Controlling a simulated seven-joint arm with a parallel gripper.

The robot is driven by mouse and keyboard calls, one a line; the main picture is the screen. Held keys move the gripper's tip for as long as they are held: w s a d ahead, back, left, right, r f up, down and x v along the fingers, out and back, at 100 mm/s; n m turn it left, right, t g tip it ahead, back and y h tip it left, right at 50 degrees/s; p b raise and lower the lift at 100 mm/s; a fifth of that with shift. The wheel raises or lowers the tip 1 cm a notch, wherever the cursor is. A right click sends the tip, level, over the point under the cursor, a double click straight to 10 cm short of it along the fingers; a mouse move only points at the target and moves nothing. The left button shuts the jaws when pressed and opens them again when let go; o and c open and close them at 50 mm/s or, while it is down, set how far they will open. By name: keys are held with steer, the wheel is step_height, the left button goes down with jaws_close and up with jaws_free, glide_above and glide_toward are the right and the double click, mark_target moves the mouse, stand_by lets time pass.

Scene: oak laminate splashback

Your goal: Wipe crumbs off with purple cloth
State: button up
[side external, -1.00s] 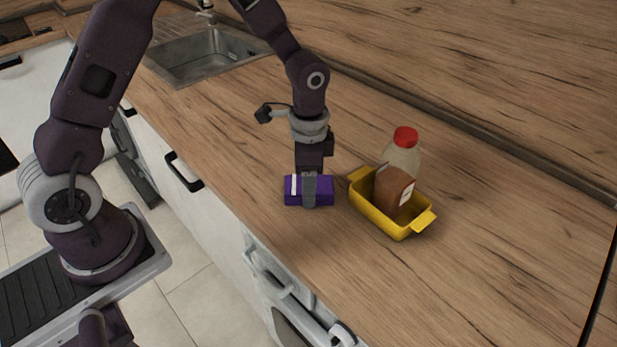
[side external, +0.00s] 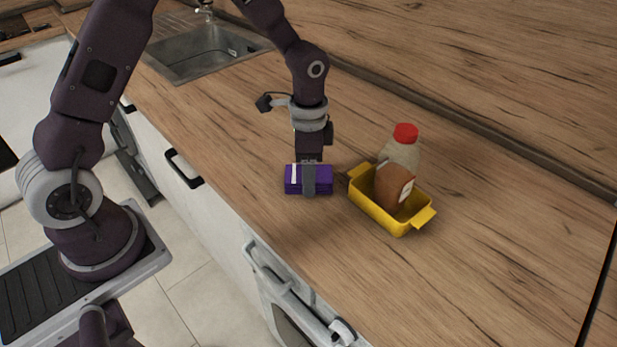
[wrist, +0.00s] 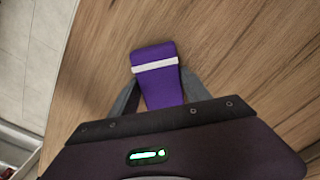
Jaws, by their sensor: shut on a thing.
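The purple cloth (side external: 294,181), a folded block with a white stripe, is between the fingers of my gripper (side external: 310,188). In the wrist view the cloth (wrist: 160,88) sticks out past the fingers (wrist: 160,95), which are shut on it. I cannot tell for sure whether its underside touches the wooden counter (side external: 250,190) or hangs a little above it. No crumbs can be made out in either view.
A yellow tray (side external: 372,209) stands close to the right of the cloth, holding a brown item (side external: 393,186). A red-capped bottle (side external: 403,152) is in or behind it. The sink (side external: 205,50) is at the back left. Counter at the right is clear.

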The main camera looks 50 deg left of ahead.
steer(key=shift+w+a+f, duration=0.1)
steer(key=shift+w+a, duration=0.55)
steer(key=shift+a, duration=0.1)
steer(key=shift+s+d+f, duration=0.1)
steer(key=shift+s+d, duration=0.55)
steer(key=shift+d, duration=0.1)
steer(key=shift+s+d, duration=1.25)
steer(key=shift+d, duration=0.05)
steer(key=shift+w+a, duration=1.9)
steer(key=shift+a, duration=0.25)
steer(key=shift+s+d, duration=0.6)
steer(key=shift+d, duration=0.2)
steer(key=shift+s+d, duration=1.3)
steer(key=shift+d, duration=0.05)
steer(key=shift+w+a, duration=0.95)
steer(key=shift+a, duration=0.1)
